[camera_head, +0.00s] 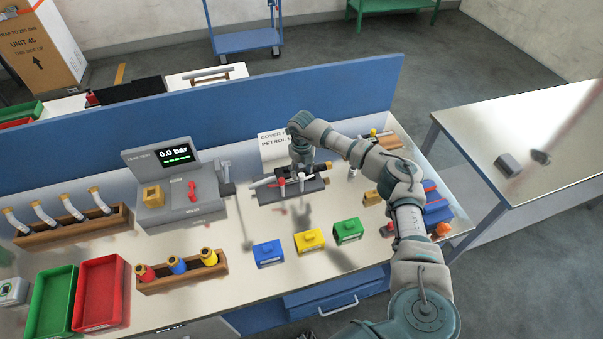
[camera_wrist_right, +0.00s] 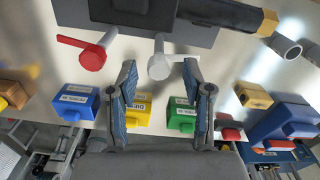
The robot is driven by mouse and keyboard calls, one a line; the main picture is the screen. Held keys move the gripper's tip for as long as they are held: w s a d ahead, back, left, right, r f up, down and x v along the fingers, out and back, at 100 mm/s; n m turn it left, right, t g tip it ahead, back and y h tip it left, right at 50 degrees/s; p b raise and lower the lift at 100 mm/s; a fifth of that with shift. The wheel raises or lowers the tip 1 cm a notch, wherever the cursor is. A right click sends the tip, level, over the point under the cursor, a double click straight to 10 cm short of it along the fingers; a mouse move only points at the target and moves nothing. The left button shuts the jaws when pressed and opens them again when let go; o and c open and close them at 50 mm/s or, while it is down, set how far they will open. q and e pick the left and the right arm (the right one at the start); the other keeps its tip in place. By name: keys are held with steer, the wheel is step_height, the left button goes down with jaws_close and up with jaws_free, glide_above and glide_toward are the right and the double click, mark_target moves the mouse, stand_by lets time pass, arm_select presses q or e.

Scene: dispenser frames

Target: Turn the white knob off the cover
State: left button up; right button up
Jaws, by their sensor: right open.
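The white knob (camera_wrist_right: 159,66) is a round pale disc on a stem, standing out from the dark cover block (camera_wrist_right: 150,12). In the right wrist view it lies between the two fingertips of my right gripper (camera_wrist_right: 160,80), with a gap on both sides. That gripper is open and holds nothing. A red knob (camera_wrist_right: 92,57) sits left of the white one on the same block. In the head view the dark cover block (camera_head: 268,194) stands on the bench under my right gripper (camera_head: 302,163), which points down at it. My left gripper is not in view.
Blue (camera_head: 268,253), yellow (camera_head: 309,240) and green (camera_head: 347,231) blocks stand in front of the cover. A leak tester (camera_head: 172,187) is to its left. A paper sign (camera_head: 272,146) stands behind. Red (camera_head: 100,292) and green (camera_head: 51,300) trays are at the front left.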

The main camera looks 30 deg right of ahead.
mark_target(302, 174)
step_height(302, 174, up, 10)
steer(key=shift+w, duration=0.15)
steer(key=shift+d, duration=0.1)
stand_by(0.5)
